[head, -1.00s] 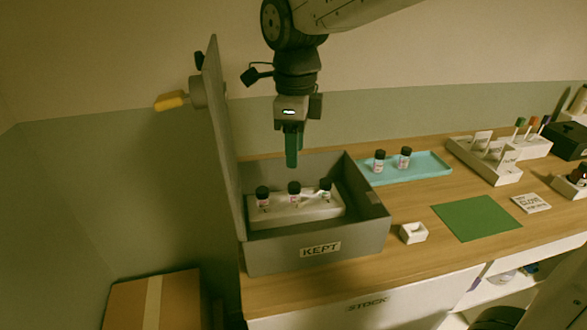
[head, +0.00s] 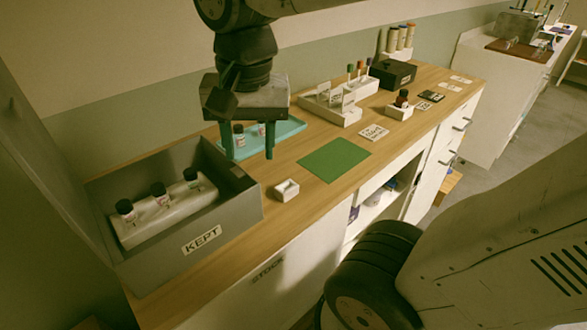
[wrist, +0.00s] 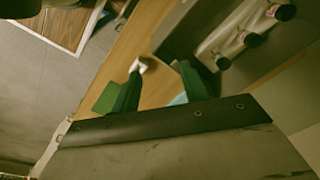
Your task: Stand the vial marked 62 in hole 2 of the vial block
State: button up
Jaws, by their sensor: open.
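The vial block (head: 165,222), a pale block, lies inside the grey box labelled KEPT (head: 232,222). Three dark-capped vials stand in it in a row: left (head: 126,210), middle (head: 160,194) and right (head: 193,178). They also show in the wrist view (wrist: 252,40). Another dark-capped vial (head: 239,135) stands on the blue tray (head: 288,128), seen between my fingers. No vial number or hole number is readable. My gripper (head: 249,156) is open and empty, right of the box and in front of the tray in the picture. Its fingers also show in the wrist view (wrist: 158,78).
A small white holder (head: 287,190) sits near the counter's front edge. A green mat (head: 335,159) lies right of it. White racks (head: 335,107), a dark box (head: 392,74) and a white holder with a dark bottle (head: 400,107) stand farther along. The box's walls rise around the block.

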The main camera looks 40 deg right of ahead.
jog(key=s+d+f+n, duration=0.3)
jog(key=s+n, duration=0.3)
jog(key=n, duration=0.1)
jog(key=shift+s+t, duration=0.3)
jog(key=shift+s, duration=0.1)
jog(key=shift+f, duration=0.1)
dwell(0.5)
